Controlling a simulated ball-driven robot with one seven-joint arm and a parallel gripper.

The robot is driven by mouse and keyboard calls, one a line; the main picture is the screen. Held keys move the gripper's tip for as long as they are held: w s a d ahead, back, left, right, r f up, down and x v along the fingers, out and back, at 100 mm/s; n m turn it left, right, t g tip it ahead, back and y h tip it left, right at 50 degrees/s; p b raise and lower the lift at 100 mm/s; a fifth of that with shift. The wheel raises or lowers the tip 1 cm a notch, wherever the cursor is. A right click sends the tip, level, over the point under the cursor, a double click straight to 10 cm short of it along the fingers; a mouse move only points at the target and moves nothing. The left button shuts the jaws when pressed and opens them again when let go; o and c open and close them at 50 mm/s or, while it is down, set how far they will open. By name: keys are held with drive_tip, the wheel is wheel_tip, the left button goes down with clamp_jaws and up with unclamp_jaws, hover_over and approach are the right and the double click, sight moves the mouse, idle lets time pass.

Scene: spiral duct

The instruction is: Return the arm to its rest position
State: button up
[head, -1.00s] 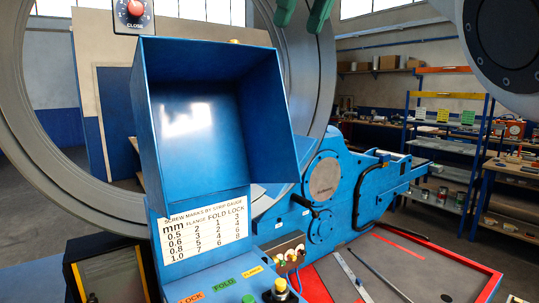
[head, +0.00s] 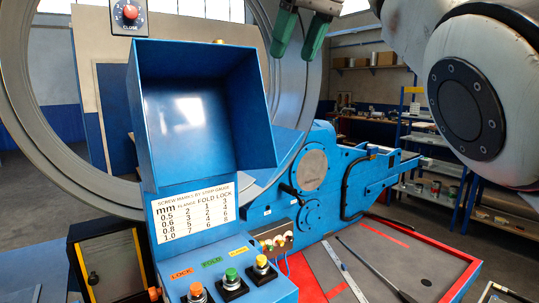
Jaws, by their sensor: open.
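My gripper (head: 299,35) shows at the top of the head view, right of centre, with two green fingers pointing down. The fingers stand apart and nothing is seen between them. It appears in front of the large grey ring, above the blue machine. My white arm link with a dark round cap (head: 466,106) fills the upper right.
A blue open box hood (head: 200,110) stands on the control panel with orange, green and yellow buttons (head: 231,278). A large grey ring (head: 312,100) rises behind it. A red-edged tray (head: 440,262) holds a strip and a rod. Shelves (head: 415,130) stand at the back right.

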drive_tip(key=w+d+f+m+g+b, duration=0.1)
drive_tip(key=w+f, duration=0.1)
drive_tip(key=f, duration=2)
drive_tip(key=w+d+f+g+b, duration=0.1)
drive_tip(key=w+f, duration=0.1)
drive_tip(key=f, duration=2)
drive_tip(key=s+d+f+m+b, duration=0.1)
drive_tip(key=s+d+f, duration=0.2)
drive_tip(key=s+f, duration=0.55)
drive_tip(key=s+d+f+m+h, duration=0.15)
drive_tip(key=s+d+f, duration=0.35)
drive_tip(key=f, duration=0.6)
drive_tip(key=s+d+f+m+y+b, duration=0.1)
drive_tip(key=s+d+f+m, duration=0.1)
drive_tip(key=s+f, duration=0.7)
drive_tip(key=s+d+f+h, duration=0.1)
drive_tip(key=s+d+f, duration=0.1)
drive_tip(key=s, duration=0.6)
drive_tip(key=s+d+f+m+g+h, duration=0.1)
drive_tip(key=s+d+f, duration=0.1)
drive_tip(key=s+d, duration=0.3)
drive_tip(key=s+d+f+m+h+b, duration=0.1)
drive_tip(key=s+d+f, duration=0.1)
drive_tip(key=s, duration=1)
drive_tip(key=shift+d+f+g, duration=0.15)
drive_tip(key=shift+d+g, duration=0.15)
drive_tip(key=shift+d, duration=0.55)
drive_tip(key=shift+m, duration=0.25)
drive_tip(key=shift+c, duration=0.3)
